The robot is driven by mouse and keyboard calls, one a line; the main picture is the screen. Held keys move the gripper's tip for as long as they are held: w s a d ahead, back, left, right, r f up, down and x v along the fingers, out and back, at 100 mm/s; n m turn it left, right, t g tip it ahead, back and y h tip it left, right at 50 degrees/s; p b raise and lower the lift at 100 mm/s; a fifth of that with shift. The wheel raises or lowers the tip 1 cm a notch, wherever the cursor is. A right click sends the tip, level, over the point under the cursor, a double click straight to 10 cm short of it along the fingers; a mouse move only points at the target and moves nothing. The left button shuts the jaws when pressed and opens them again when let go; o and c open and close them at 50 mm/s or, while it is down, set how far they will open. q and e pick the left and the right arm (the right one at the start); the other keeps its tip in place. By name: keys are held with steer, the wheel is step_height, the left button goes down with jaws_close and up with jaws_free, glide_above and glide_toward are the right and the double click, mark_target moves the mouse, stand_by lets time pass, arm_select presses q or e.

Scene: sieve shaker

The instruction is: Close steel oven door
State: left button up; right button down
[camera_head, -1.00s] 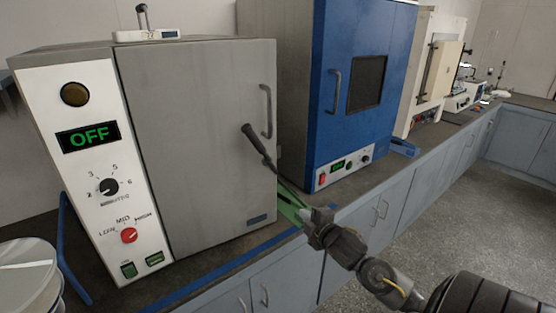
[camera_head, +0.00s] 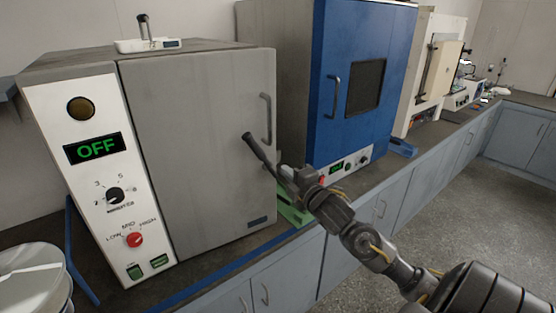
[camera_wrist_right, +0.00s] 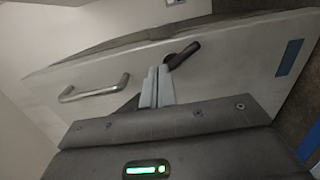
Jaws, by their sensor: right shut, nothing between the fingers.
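The steel oven (camera_head: 75,80) stands on the counter at the left, with a white control panel reading OFF. Its grey door (camera_head: 200,150) looks nearly in line with the panel; I cannot tell whether a narrow gap remains. The door has a bar handle (camera_head: 266,118) and a black-gripped lever (camera_head: 255,147) below it. My right gripper (camera_head: 285,173) is shut and empty beside the lever's lower end at the door's right edge. In the right wrist view, its closed fingers (camera_wrist_right: 157,86) point at the door face (camera_wrist_right: 225,70), close beside the lever (camera_wrist_right: 184,54). Contact is unclear. My left gripper is out of view.
A blue oven (camera_head: 325,85) stands just right of the steel one. A green object (camera_head: 293,213) lies between them on the counter. A small white device (camera_head: 148,45) sits on the steel oven. Open floor (camera_head: 440,205) lies at the right.

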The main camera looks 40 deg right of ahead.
mark_target(272, 159)
steer(key=w, duration=0.1)
steer(key=w+p, duration=0.1)
steer(key=w, duration=0.2)
steer(key=shift+w+d+r, duration=0.15)
steer(key=shift+w+d, duration=0.05)
steer(key=shift+d, duration=0.15)
steer(key=shift+w+d+p, duration=0.1)
steer(key=shift+w+p, duration=0.3)
steer(key=shift+w, duration=0.4)
